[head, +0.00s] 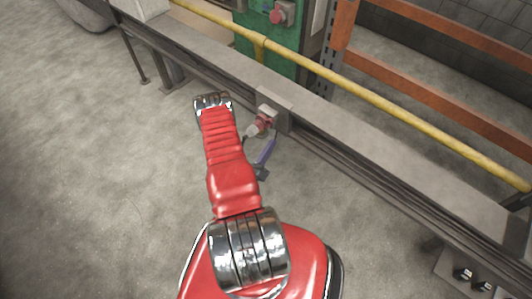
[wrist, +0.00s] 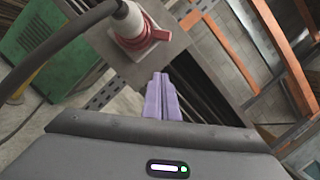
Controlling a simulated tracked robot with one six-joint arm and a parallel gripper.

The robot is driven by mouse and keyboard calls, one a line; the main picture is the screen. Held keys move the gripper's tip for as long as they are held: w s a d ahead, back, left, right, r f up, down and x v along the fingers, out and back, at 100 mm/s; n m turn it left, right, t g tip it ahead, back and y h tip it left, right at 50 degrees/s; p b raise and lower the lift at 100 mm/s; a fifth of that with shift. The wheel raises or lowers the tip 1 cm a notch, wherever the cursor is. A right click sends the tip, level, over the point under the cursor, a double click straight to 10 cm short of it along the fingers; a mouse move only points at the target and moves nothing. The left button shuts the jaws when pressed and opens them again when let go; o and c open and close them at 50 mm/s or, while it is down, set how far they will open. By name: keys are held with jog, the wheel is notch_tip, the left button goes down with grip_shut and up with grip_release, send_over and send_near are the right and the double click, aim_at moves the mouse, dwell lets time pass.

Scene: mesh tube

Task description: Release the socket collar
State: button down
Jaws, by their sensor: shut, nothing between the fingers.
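The socket collar (wrist: 140,42) is a red ring with a small tab on its right side, at the top of the wrist view. A pale plug (wrist: 128,18) with a thick dark cable (wrist: 62,48) sits in it. In the head view the red collar (head: 262,121) is small, at the side of the grey beam, right of my arm. My gripper (wrist: 161,78) has purple fingers, shut together and empty. In the wrist view their tips appear just below the collar, apart from it. The head view shows my gripper (head: 266,148) just below the socket.
A long grey beam (head: 350,150) runs diagonally across the head view, with a yellow rail (head: 365,95) above it. A green cabinet (head: 285,60) and orange racking (head: 430,90) stand behind. The concrete floor at the left (head: 90,180) is clear.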

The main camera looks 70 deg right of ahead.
aim_at(270, 121)
jog(key=w+d+r, duration=0.1)
jog(key=d+r, duration=0.3)
jog(key=shift+w+d, duration=0.2)
jog(key=shift+d, duration=0.2)
jog(key=shift+f, duration=0.1)
jog(key=shift+d, duration=0.15)
jog(key=shift+w, duration=0.1)
dwell(0.3)
